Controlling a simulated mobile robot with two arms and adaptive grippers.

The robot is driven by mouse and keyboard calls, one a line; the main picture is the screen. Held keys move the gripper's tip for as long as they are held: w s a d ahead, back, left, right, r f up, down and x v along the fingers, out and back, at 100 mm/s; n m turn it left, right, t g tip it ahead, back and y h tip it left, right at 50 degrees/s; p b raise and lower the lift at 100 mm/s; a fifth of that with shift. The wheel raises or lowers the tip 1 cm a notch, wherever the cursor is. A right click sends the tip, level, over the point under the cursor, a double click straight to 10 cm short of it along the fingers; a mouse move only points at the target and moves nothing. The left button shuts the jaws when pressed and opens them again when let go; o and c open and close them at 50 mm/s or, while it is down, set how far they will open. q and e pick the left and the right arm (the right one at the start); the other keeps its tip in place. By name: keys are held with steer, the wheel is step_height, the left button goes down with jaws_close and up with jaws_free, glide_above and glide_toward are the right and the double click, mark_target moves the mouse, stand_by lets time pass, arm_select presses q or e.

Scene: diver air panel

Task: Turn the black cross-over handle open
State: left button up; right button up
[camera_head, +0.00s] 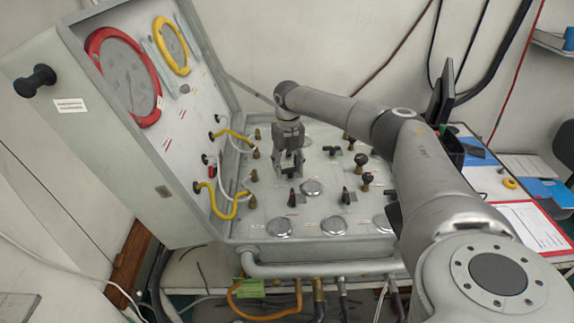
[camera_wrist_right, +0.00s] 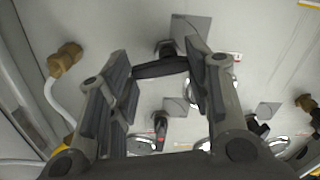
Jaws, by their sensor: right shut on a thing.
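My right gripper (camera_head: 290,170) reaches down over the left middle part of the grey valve panel (camera_head: 265,207). In the right wrist view, a black bar handle (camera_wrist_right: 160,70) spans the gap between its two fingers, with their pads at the two ends of the bar. The gripper is shut on this handle, which sits on a grey square plate (camera_wrist_right: 190,32). In the head view the gripper hides the handle. My left gripper is not in view.
Other black valve handles stand nearby, one with a red tip (camera_head: 292,198) and another to the right (camera_head: 345,196). Brass fittings (camera_wrist_right: 66,58) and yellow hoses (camera_head: 222,203) line the left side. The open lid with a red-rimmed gauge (camera_head: 125,78) rises at left.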

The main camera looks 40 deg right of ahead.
steer(key=n, duration=0.3)
steer(key=shift+s+d+f+n, duration=0.1)
steer(key=shift+s+d+n, duration=0.1)
steer(key=shift+s+n, duration=0.1)
steer(key=n+b, duration=0.1)
steer(key=n, duration=0.3)
steer(key=shift+n, duration=0.3)
steer(key=n, duration=0.2)
steer(key=n+b, duration=0.1)
steer(key=n, duration=0.1)
steer(key=shift+s+d+r, duration=0.1)
steer(key=shift+r, duration=0.1)
steer(key=shift+r+n, duration=0.1)
steer(key=shift+n, duration=0.7)
steer(key=shift+r, duration=0.1)
steer(key=o, duration=1)
steer(key=shift+o, duration=1)
steer(key=shift+d, duration=0.1)
steer(key=shift+f, duration=0.3)
